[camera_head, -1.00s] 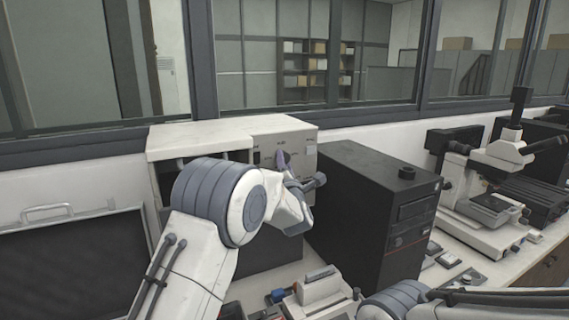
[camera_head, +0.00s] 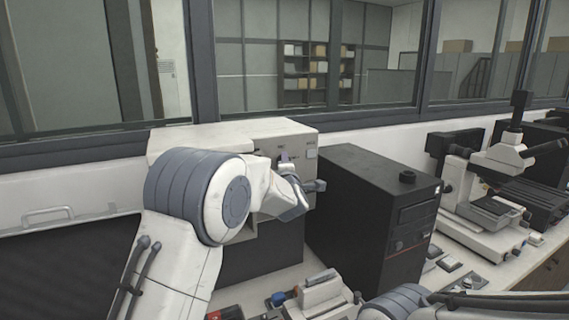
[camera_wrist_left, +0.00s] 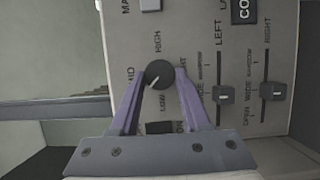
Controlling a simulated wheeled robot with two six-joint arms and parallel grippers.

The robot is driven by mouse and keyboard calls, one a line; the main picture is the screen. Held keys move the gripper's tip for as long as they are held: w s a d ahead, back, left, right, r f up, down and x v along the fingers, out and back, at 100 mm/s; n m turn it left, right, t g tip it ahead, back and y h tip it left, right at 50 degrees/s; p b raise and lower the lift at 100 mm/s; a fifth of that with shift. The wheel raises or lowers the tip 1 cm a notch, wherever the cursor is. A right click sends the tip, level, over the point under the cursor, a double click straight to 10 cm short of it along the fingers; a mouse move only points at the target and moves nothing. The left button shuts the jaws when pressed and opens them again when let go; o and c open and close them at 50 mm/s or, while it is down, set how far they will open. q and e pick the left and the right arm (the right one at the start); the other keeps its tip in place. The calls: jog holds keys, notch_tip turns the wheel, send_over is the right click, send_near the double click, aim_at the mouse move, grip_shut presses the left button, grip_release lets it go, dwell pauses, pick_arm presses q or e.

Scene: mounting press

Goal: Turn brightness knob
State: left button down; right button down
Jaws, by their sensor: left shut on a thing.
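The brightness knob (camera_wrist_left: 159,75) is a round black dial with a white pointer line, in the left wrist view. LOW, MID and HIGH are printed around it, and its pointer slants to the lower left, toward LOW. My left gripper (camera_wrist_left: 157,83) has its two purple fingers on either side of the knob and is shut on it. In the head view my left gripper (camera_head: 283,160) is at the front panel of the white machine (camera_head: 220,134), and the arm hides the knob. The right arm shows at the bottom right, but its gripper is out of view.
Two sliders, left (camera_wrist_left: 223,96) and right (camera_wrist_left: 273,92), sit on the panel beside the knob. A black computer tower (camera_head: 365,215) stands close to the right of the machine. A microscope (camera_head: 490,195) is farther right. A window runs behind the bench.

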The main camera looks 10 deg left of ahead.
pick_arm(q)
jog(key=shift+w+d+r+m+g+y+p, duration=0.15)
jog(key=shift+m+g+p, duration=0.45)
jog(key=shift+m+p, duration=1.25)
jog(key=shift+s+a+r+m+g+y+p, duration=0.2)
jog(key=shift+m+g+p, duration=0.45)
jog(key=shift+p, duration=2.45)
jog(key=shift+w+d+m+g+y+p, duration=0.2)
jog(key=shift+m+g+p, duration=0.35)
jog(key=shift+m+p, duration=1.35)
jog(key=shift+n+p, duration=0.55)
jog(key=shift+n, duration=0.05)
jog(key=shift+c, duration=1.9)
grip_release()
jog(key=b+v, duration=0.4)
jog(key=v, duration=0.6)
jog(key=shift+s+b, duration=0.3)
jog(key=shift+b, duration=0.05)
